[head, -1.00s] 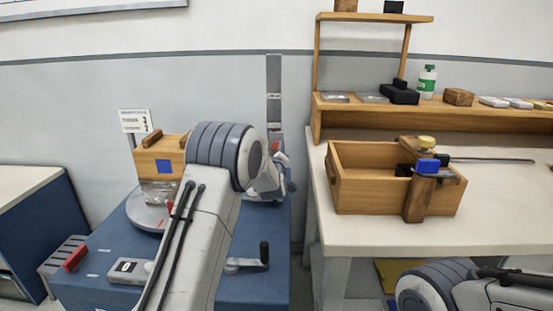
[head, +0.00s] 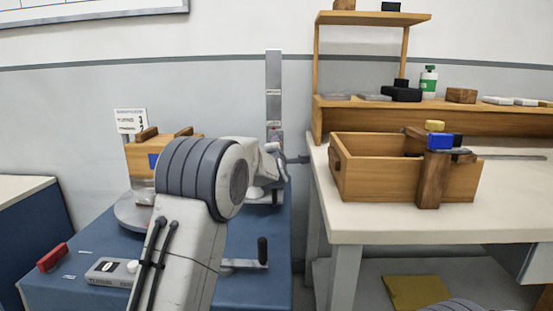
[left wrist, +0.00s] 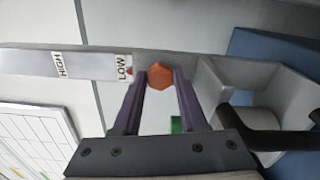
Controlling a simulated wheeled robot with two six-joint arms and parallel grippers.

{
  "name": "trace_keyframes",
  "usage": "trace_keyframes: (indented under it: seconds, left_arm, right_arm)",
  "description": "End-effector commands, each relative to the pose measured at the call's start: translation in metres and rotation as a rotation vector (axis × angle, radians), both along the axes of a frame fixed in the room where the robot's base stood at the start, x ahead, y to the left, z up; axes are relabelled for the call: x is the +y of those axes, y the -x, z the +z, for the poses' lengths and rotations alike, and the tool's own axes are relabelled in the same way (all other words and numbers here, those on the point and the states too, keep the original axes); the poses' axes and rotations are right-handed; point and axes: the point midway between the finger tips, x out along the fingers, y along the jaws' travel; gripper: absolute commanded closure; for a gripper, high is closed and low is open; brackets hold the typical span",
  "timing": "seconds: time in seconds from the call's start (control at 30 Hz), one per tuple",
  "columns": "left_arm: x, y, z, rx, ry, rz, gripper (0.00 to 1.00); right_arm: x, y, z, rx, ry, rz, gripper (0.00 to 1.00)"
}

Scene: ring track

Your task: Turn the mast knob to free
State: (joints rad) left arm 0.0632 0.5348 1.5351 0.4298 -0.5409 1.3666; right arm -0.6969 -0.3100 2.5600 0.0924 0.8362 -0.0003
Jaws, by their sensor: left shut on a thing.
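The mast (head: 274,90) is an upright grey post behind the blue bench top. In the left wrist view it runs sideways, with HIGH and LOW labels (left wrist: 92,66) and a small red mark beside LOW. The mast knob (left wrist: 159,74) is an orange hexagon on the mast, close to LOW. My left gripper (left wrist: 158,84) is shut on the knob, one dark finger on each side. In the head view my left arm hides the knob. My right gripper is out of view.
The blue bench (head: 75,290) holds a crank handle (head: 247,264), a small control box (head: 112,270), a red block (head: 52,257) and a wooden box on a round plate. On the right, a white table (head: 390,225) bears an open wooden crate (head: 380,178).

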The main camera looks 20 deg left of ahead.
Motion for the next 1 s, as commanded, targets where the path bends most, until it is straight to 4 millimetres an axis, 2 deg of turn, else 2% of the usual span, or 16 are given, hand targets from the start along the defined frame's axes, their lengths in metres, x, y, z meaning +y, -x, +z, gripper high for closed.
trace_keyframes:
  seconds: [0.03,0.1,0.4,0.67,1.0]
  left_arm:
    - [0.001,0.0,-0.006,-0.012,0.04,0.002,1.0]
    - [0.001,0.0,-0.006,-0.029,0.096,0.002,1.0]
    - [0.001,0.0,-0.004,-0.078,0.272,0.002,1.0]
    - [0.001,0.0,-0.002,-0.096,0.342,0.002,1.0]
    - [0.001,0.0,-0.001,-0.1,0.358,0.002,1.0]
  right_arm:
    - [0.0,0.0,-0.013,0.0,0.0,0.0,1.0]
    - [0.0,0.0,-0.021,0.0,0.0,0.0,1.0]
    - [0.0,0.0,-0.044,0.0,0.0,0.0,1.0]
    - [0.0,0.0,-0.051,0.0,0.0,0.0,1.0]
    - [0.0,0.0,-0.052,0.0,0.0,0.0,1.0]
